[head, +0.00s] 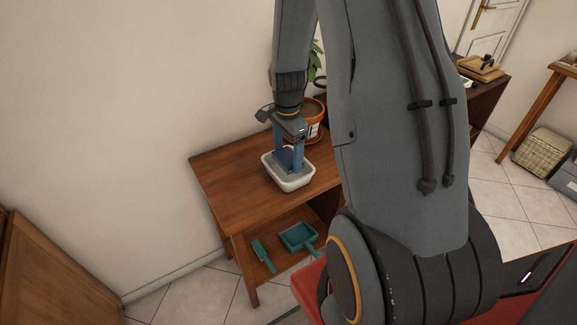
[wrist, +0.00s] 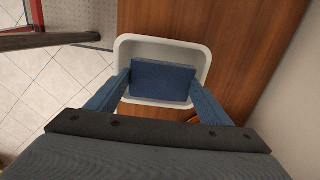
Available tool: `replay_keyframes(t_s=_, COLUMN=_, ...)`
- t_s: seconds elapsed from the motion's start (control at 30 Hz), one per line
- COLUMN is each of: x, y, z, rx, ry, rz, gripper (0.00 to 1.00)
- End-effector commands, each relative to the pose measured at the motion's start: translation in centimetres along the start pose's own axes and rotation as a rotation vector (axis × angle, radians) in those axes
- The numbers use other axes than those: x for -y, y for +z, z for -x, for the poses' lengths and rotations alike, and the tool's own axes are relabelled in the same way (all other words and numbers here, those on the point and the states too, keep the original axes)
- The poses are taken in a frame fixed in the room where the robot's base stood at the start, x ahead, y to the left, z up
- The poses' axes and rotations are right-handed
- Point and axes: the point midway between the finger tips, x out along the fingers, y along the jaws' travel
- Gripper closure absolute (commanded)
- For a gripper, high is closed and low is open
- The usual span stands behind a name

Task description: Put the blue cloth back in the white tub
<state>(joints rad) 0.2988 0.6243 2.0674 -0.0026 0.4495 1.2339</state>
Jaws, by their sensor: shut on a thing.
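The white tub (head: 291,183) stands on the wooden table top. It also shows in the wrist view, where its rim (wrist: 203,52) frames the cloth. The blue cloth (wrist: 163,83) looks like a folded rectangular block and lies between the two fingers, inside the tub's outline. In the head view the cloth (head: 287,158) is partly hidden by the fingers. My gripper (head: 289,160) points down into the tub and is shut on the cloth. In the wrist view the fingers (wrist: 162,88) reach its left and right sides. Whether the cloth touches the tub floor cannot be told.
A teal dustpan (head: 299,238) and a teal brush (head: 262,255) lie on the lower shelf. The table top left of the tub is bare.

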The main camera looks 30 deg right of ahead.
Motion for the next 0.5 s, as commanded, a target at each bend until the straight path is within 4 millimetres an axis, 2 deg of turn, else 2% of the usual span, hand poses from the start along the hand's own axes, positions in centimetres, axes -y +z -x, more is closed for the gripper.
replay_keyframes(t_s=0.5, x=0.0, y=0.0, z=-4.9, rx=0.000, ry=0.000, rz=0.002, gripper=0.52)
